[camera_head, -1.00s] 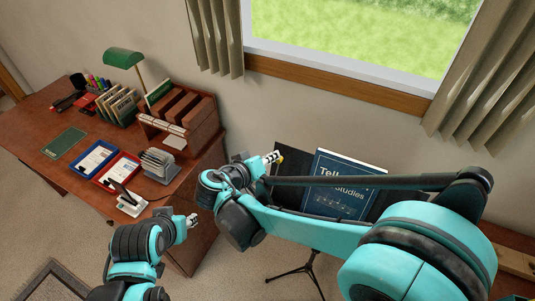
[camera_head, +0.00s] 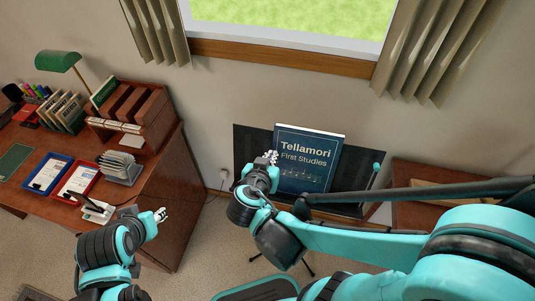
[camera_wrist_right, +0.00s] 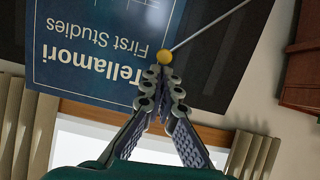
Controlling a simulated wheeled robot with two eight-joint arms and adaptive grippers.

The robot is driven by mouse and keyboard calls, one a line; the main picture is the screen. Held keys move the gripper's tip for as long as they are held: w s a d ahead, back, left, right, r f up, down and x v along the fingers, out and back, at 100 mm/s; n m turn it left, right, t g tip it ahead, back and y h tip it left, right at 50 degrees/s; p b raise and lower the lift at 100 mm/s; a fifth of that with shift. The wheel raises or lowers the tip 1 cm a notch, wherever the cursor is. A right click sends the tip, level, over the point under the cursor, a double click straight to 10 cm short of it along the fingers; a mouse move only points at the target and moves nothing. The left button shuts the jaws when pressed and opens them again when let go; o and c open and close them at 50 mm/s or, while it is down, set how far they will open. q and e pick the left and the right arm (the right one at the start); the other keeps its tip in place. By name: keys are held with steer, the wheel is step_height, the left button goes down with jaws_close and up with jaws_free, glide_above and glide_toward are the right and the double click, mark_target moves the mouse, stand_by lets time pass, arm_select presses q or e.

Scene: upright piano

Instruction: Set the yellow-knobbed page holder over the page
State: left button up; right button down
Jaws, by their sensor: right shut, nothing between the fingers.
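A blue book titled "Tellamori First Studies" (camera_head: 307,160) stands on a dark music stand (camera_head: 246,145). In the right wrist view the yellow knob (camera_wrist_right: 163,57) sits at the tip of a thin grey rod (camera_wrist_right: 208,25). The knob is at the book's edge, and the rod runs off over the dark stand beside the book (camera_wrist_right: 100,45). My right gripper (camera_head: 271,157) is shut and empty at the book's left side; its fingertips (camera_wrist_right: 161,76) are right by the knob, and contact is unclear. My left gripper (camera_head: 160,214) is far left, away from the stand.
A second holder with a teal tip (camera_head: 376,168) shows at the stand's right side. A wooden desk (camera_head: 165,190) with trays and files stands left. A wooden piece of furniture (camera_head: 410,175) stands right. My right arm crosses in front of the stand's lower right.

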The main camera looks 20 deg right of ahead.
steer(key=shift+w+a, duration=0.1)
steer(key=shift+a, duration=0.05)
steer(key=shift+w+a, duration=0.3)
steer(key=shift+a, duration=0.2)
steer(key=s+a+r+p, duration=0.4)
steer(key=s+r+p, duration=0.2)
steer(key=r, duration=0.2)
steer(key=shift+s+a+r, duration=0.15)
steer(key=shift+a+r, duration=0.05)
steer(key=shift+r, duration=0.1)
stand_by(0.3)
